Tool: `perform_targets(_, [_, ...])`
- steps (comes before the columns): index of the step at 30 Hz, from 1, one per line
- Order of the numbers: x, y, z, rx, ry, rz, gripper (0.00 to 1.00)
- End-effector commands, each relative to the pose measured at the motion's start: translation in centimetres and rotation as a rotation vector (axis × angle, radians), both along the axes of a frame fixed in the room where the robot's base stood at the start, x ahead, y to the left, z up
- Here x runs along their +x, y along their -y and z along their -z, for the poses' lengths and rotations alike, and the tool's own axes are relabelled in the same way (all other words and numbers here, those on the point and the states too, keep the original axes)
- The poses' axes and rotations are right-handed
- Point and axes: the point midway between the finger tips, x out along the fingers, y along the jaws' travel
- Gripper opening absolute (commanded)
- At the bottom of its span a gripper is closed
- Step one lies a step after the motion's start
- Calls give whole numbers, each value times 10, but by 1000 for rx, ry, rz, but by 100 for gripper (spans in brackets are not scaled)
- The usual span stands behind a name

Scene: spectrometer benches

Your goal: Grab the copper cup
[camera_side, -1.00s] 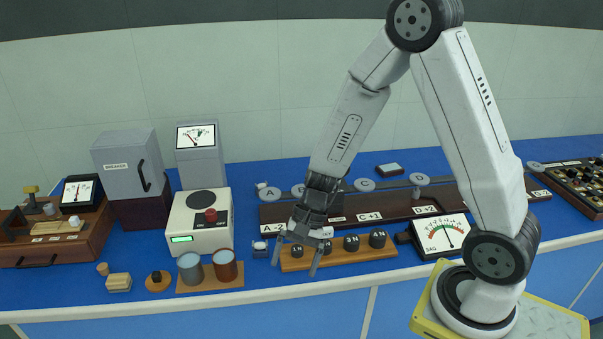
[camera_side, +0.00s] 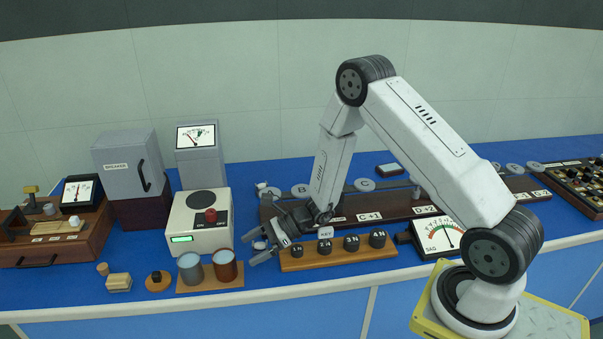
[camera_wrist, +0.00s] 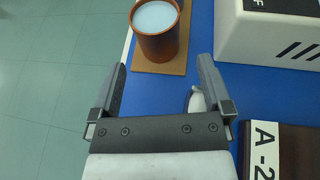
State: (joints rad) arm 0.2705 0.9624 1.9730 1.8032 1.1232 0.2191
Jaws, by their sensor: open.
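The copper cup (camera_side: 225,267) stands upright on a small wooden board (camera_side: 195,288), to the right of a grey cup (camera_side: 190,270). It looks filled with something pale blue.
A white box with a red knob (camera_side: 200,222) stands behind the cups. A wooden block with several black weights (camera_side: 324,247) lies right of my gripper. The bench's front edge runs close in front of the cups. A round brown piece (camera_side: 158,281) lies left of the board.

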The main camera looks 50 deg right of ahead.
Motion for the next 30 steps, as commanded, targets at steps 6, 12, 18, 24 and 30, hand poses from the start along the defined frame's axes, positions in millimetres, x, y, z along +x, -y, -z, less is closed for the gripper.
perform_targets(6, [4,-7,4,-1,0,-4,100])
perform_targets(12, [12,-19,9,-1,0,-4,100])
perform_targets(18, [13,-21,10,-1,0,-4,100])
perform_targets(24, [18,-30,14,-2,0,-5,100])
perform_targets(30, [28,-49,22,-2,-1,-7,100])
